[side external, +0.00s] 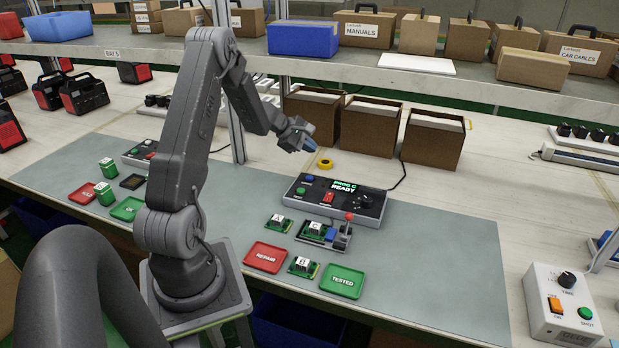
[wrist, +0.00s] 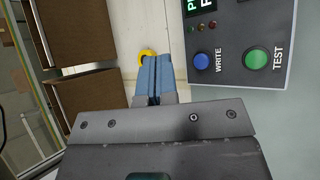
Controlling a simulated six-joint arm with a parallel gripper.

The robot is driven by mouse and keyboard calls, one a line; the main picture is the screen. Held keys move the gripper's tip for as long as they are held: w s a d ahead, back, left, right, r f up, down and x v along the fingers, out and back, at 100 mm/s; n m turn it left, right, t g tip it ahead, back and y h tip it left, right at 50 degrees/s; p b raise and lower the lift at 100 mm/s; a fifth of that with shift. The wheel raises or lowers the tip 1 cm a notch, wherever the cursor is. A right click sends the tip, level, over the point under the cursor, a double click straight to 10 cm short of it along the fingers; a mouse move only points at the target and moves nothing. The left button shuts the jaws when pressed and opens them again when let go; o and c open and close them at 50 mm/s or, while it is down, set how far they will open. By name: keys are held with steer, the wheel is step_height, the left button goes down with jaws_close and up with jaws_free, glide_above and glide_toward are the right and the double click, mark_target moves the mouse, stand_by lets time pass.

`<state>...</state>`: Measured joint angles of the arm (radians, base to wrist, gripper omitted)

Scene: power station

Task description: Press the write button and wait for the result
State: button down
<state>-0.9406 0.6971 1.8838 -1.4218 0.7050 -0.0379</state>
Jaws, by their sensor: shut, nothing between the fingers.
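The programmer box (side external: 345,210) stands on the grey-green mat, its screen (side external: 344,187) reading READY. In the wrist view, the blue WRITE button (wrist: 201,61) and the green TEST button (wrist: 256,59) are on its panel, right of my fingers. My gripper (side external: 311,149) is shut and empty, in the air behind the box's left end. It also shows in the wrist view (wrist: 151,62), its blue fingers together, apart from the WRITE button. A green board (side external: 314,231) sits in the socket fixture with a red-knobbed lever (side external: 348,217) in front of the box.
Loose boards (side external: 278,223) (side external: 303,266) lie near the red REPAIR tray (side external: 265,257) and green TESTED tray (side external: 342,281). A yellow tape roll (side external: 325,164) lies behind the box. Brown cartons (side external: 369,127) and a shelf (side external: 400,64) stand behind. The mat's right side is clear.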

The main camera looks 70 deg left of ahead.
mark_target(309, 178)
steer(key=shift+f, duration=3.75)
steer(key=shift+f, duration=0.4)
steer(key=shift+f, duration=0.45)
steer(key=shift+r, duration=0.85)
steer(key=shift+r, duration=0.1)
steer(key=shift+r, duration=2.4)
